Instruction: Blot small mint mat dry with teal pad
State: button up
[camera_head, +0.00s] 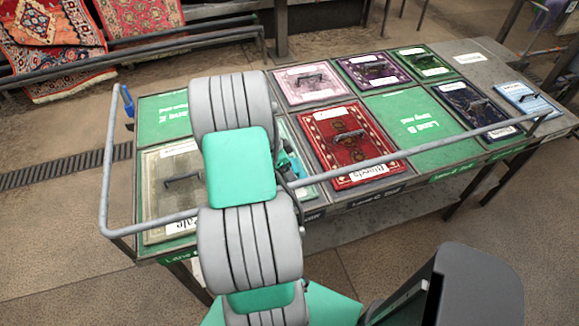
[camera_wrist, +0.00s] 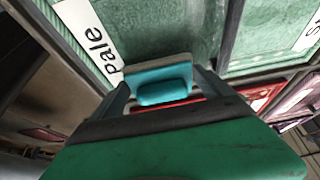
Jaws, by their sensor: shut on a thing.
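My gripper (camera_wrist: 160,88) is shut on the teal pad (camera_wrist: 165,90), which sits between its two fingers in the wrist view. In the head view the gripper (camera_head: 288,165) shows only partly, beside my arm. Behind it a strip of a pale mint mat (camera_head: 308,192) shows; my arm hides most of it. In the wrist view a green mat with a label starting with "S" (camera_wrist: 275,30) lies right of the pad. A green mat labelled "Pale" (camera_wrist: 175,25) lies beyond the pad. I cannot tell whether the pad touches either surface.
The pale mat (camera_head: 160,205) with a handle lies at the table's left. A red mat (camera_head: 345,140) lies right of the gripper. A grey rail (camera_head: 420,152) runs above the table's near side. Several other mats lie at the back and right.

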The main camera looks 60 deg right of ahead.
jog(key=shift+f+b, duration=0.7)
jog(key=shift+a, duration=0.1)
dwell(2.0)
notch_tip(320, 180, up, 5)
jog(key=shift+f+p, duration=0.15)
jog(key=shift+p, duration=1.05)
